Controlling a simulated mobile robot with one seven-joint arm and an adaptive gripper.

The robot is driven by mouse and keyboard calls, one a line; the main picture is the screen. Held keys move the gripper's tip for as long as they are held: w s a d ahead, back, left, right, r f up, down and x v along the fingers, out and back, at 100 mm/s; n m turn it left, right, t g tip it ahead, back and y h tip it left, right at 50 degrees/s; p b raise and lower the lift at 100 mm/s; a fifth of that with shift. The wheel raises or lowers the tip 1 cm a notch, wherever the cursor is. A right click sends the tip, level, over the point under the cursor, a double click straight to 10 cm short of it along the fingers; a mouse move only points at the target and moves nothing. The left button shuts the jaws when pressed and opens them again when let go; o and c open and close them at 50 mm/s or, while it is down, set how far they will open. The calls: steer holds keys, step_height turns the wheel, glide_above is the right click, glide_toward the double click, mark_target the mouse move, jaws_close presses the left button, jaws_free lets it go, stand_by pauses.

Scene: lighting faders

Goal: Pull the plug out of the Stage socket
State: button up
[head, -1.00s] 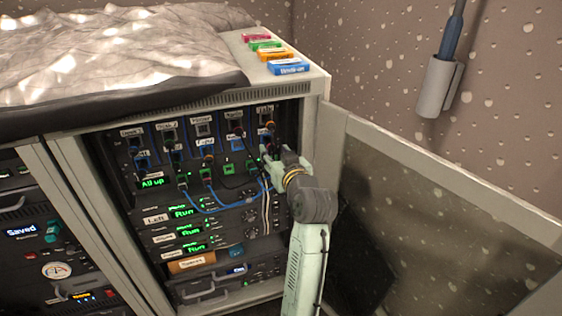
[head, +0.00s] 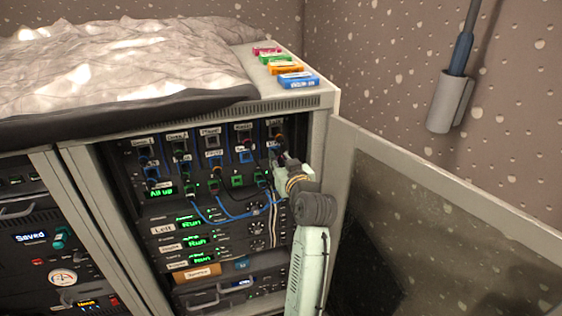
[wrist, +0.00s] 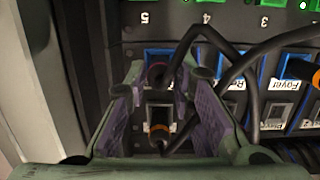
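The patch panel (head: 150,205) has a row of labelled sockets with plugs and cables. I cannot read the Stage label clearly in either view. In the wrist view, which shows the panel upside down, my gripper (wrist: 160,110) is open at the column marked 5. Its two padded fingers stand either side of a dark plug with an orange ring (wrist: 159,132), with gaps showing beside it. A second plug with a dark reddish ring (wrist: 156,74) and a black cable lies between the fingers farther up the picture. In the head view my gripper (head: 279,165) covers part of the right column.
Neighbouring columns hold more plugs, including an orange-ringed one (wrist: 300,69) by the Foyer label. Black cables cross close to my right finger. The cabinet's side post (head: 318,130) and open door (head: 440,200) stand close on the right. Coloured boxes (head: 285,68) lie on top.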

mark_target(281, 164)
jaws_close()
steer(key=shift+s, duration=0.1)
steer(key=shift+f+v, duration=0.2)
steer(key=shift+v, duration=0.9)
steer(key=shift+f+v, duration=0.2)
steer(key=shift+v, duration=0.9)
steer(key=shift+s, duration=0.1)
